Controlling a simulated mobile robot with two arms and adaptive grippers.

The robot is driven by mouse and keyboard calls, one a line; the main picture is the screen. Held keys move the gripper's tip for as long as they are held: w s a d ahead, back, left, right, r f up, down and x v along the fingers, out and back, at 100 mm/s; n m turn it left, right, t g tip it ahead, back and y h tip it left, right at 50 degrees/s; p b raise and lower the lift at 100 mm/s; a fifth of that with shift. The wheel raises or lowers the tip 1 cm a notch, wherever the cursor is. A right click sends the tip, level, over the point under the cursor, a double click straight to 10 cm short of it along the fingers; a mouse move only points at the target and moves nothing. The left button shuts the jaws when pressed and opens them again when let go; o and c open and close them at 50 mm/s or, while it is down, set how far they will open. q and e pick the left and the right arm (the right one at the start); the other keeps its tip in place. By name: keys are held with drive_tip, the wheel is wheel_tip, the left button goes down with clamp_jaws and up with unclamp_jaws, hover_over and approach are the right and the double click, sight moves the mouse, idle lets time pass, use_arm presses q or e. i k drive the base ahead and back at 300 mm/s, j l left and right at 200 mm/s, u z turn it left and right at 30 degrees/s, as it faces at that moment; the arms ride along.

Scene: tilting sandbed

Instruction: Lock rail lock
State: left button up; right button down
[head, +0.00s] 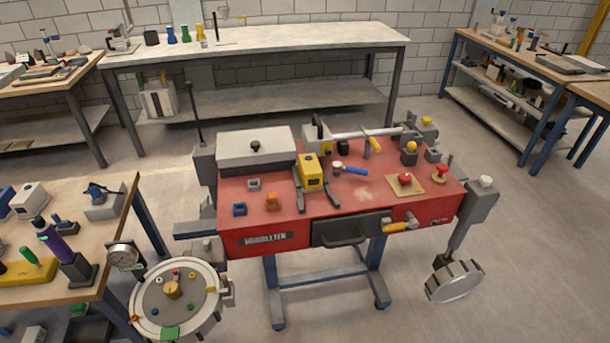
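A red workbench (340,215) on a blue frame stands in the middle of the head view. A pale horizontal rail (360,134) runs along its back right, with a grey and yellow block (326,143) at its left end. A yellow handle (375,146) sits at the rail, tilted. A yellow knob (427,121) tops a grey block beyond the rail's right end. Which part is the rail lock, and whether it is locked, I cannot tell. Neither of my grippers shows in the head view.
A yellow unit (311,172), a red button (405,179) and small blocks stand on the red top. A lidded grey box (256,148) fills its back left. A round panel (176,300) stands front left, and a round metal part (455,282) hangs at right. Floor at right is clear.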

sight(337, 166)
drive_tip(key=i+l+u, duration=0.2)
drive_tip(key=l, duration=0.15)
drive_tip(key=i+l+u, duration=0.2)
drive_tip(key=l, duration=0.2)
drive_tip(key=i+l+u, duration=0.15)
drive_tip(key=l, duration=0.25)
drive_tip(key=i+l+u, duration=0.2)
drive_tip(key=l, duration=0.25)
drive_tip(key=l+u, duration=0.2)
drive_tip(key=l, duration=0.25)
